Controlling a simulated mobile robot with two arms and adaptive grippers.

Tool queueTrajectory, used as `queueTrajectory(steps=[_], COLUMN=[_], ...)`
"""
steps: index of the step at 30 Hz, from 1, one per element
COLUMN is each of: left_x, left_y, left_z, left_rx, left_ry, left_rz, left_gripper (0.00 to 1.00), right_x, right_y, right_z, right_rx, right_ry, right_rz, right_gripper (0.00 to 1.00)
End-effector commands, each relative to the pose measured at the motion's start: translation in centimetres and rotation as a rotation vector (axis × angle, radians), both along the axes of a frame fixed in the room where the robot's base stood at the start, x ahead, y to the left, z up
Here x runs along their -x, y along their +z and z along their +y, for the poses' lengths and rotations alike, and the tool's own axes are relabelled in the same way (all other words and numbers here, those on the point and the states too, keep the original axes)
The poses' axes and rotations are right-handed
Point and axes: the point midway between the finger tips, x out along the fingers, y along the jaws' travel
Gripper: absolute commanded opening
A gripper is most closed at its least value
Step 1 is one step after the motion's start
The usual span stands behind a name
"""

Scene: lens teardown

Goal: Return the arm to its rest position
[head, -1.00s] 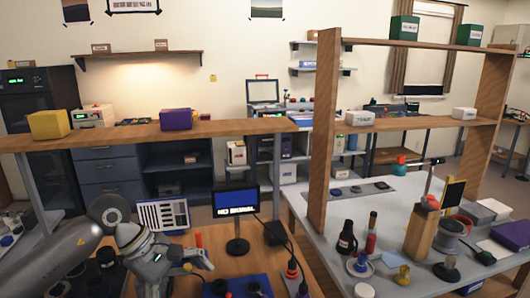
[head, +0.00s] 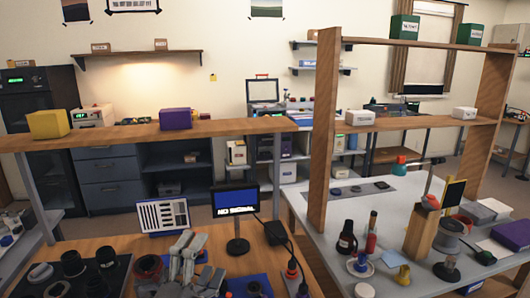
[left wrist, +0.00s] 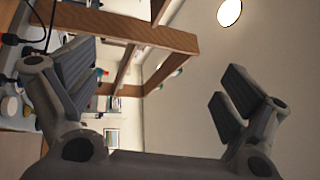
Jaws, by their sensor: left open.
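My left gripper (head: 182,262) shows at the bottom of the head view, above the wooden bench, with its fingers pointing up. In the left wrist view my left gripper (left wrist: 165,90) has its two fingers wide apart with nothing between them. The wall, ceiling and wooden shelf frame show beyond them. My right gripper is not in view.
A small monitor (head: 235,202) and a striped test chart (head: 163,215) stand behind the gripper. Several dark lens parts (head: 72,263) lie on the bench at left. A wooden shelf post (head: 322,140) and a crowded grey table (head: 375,205) are at right.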

Motion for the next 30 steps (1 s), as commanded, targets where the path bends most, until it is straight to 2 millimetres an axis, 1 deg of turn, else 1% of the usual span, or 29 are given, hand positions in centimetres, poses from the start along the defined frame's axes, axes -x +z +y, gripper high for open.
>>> queueTrajectory(steps=[1,2,3,5,6,8,9,11,12,14,15,17,18,20,21,24,25,29,30], left_x=[0.4,0.6,1.2,2.4,3.6,5.7,7.4,10.2,12.0,14.8,16.5,19.1,20.8,23.2,24.8,28.4,27.7,26.8,26.6], left_y=[-2.5,-4.0,-6.1,-9.5,-11.8,-15.2,-17.3,-20.3,-21.9,-24.0,-25.1,-26.5,-27.3,-28.2,-28.7,-29.8,-30.7,-34.0,-35.1], left_z=[1.5,2.5,3.7,5.3,6.2,7.4,7.9,8.5,8.8,9.0,9.1,9.0,9.0,8.8,8.7,8.4,8.4,8.3,8.2], left_rx=[0.103,0.167,0.248,0.367,0.443,0.553,0.622,0.715,0.769,0.836,0.877,0.928,0.958,0.999,1.023,1.072,1.065,1.054,1.052], left_ry=[0.050,0.083,0.128,0.196,0.246,0.322,0.372,0.448,0.497,0.564,0.607,0.668,0.706,0.762,0.799,0.887,0.881,0.887,0.889], left_rz=[0.119,0.192,0.291,0.436,0.533,0.678,0.771,0.903,0.983,1.090,1.155,1.244,1.300,1.377,1.426,1.537,1.530,1.538,1.540], left_gripper=[0.97,0.97,0.97,0.97,0.97,0.97,0.97,0.97,0.97,0.97,0.97,0.97,0.97,0.97,0.97,0.97,0.97,0.97,0.97], right_x=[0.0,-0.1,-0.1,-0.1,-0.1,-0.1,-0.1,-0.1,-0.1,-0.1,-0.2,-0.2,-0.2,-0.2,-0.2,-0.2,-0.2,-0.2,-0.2], right_y=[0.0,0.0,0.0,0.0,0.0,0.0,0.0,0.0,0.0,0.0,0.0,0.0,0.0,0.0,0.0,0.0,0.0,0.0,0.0], right_z=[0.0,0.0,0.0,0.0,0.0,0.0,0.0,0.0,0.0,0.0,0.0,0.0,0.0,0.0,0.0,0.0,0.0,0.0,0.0], right_rx=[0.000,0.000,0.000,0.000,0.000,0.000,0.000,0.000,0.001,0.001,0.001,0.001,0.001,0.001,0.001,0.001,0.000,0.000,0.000], right_ry=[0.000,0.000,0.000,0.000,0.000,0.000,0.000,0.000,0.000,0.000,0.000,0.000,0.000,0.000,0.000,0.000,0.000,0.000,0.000], right_rz=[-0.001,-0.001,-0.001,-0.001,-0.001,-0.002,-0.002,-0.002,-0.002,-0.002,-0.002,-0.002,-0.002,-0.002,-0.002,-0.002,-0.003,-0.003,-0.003], right_gripper=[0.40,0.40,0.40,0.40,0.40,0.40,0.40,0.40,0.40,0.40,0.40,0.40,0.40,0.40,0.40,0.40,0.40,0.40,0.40])
